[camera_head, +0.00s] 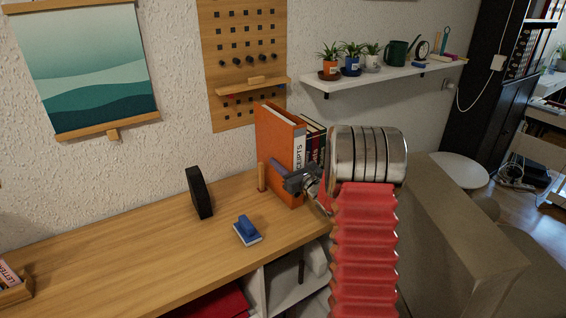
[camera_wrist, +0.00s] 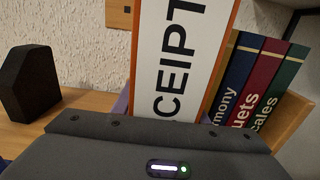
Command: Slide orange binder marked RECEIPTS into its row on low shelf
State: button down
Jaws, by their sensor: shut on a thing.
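The orange binder (camera_head: 277,143) stands upright on the wooden top, in line with a row of books, with its white RECEIPTS spine label facing me. In the wrist view the binder's label (camera_wrist: 173,62) fills the upper middle, cut off by the top edge. My gripper (camera_head: 297,183) is at the lower part of the binder and shut on it; the fingertips are mostly hidden behind the gripper body in the wrist view. The row of books (camera_head: 312,138) stands just right of the binder; in the wrist view its blue, red and green spines (camera_wrist: 255,82) lean slightly.
A wooden peg-like divider (camera_head: 262,177) stands left of the binder. A black block (camera_head: 199,192) and a blue-handled stamp-like object (camera_head: 247,230) stand on the wooden top (camera_head: 130,245). A wall shelf (camera_head: 385,76) with plants is above right. The top's left middle is clear.

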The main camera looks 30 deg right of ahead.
dwell(0.3)
jog(key=c, duration=1)
grip_release()
jog(key=shift+f, duration=0.1)
jog(key=shift+f, duration=0.1)
jog(key=shift+s, duration=0.1)
jog(key=shift+s+d, duration=0.1)
jog(key=shift+s, duration=2.3)
jog(key=s, duration=1.3)
jog(key=shift+s, duration=0.4)
